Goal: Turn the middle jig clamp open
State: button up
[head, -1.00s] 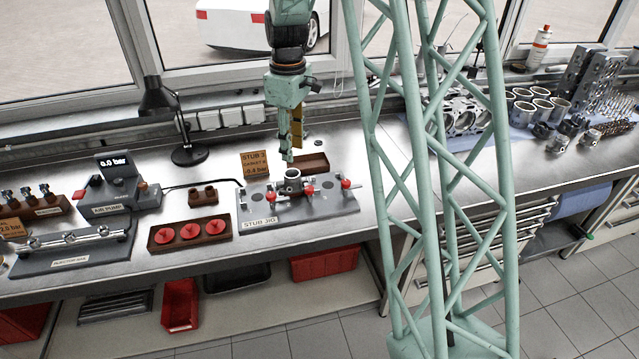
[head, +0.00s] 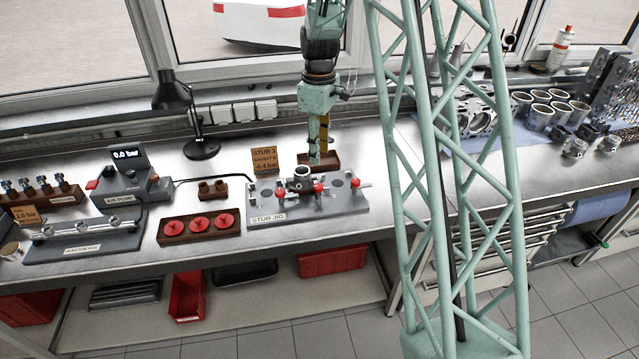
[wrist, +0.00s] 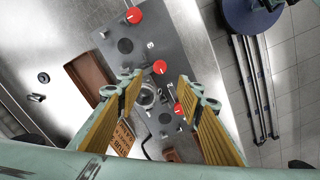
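The stub jig (head: 338,206) is a grey plate on the bench with three red clamp knobs and a metal ring-like part (head: 301,179) on it. The middle red clamp knob (head: 318,188) stands just right of this part; it also shows in the wrist view (wrist: 160,67). The other red knobs are to its left (head: 280,190) and right (head: 355,182). My gripper (head: 314,158) points down above the jig, apart from the knobs. In the wrist view its yellow-padded fingers (wrist: 170,88) are spread wide, with nothing between them touching.
A wooden tray (head: 326,159) and a Stub 3 sign (head: 264,160) stand behind the jig. A wooden holder with red discs (head: 200,226), the air pump (head: 125,190) and a lamp (head: 202,148) are to the left. The bench's front edge runs close before the jig.

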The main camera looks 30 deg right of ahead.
aim_at(319, 186)
jog(key=shift+f+p, duration=0.35)
jog(key=shift+f, duration=6.5)
jog(key=c, duration=0.9)
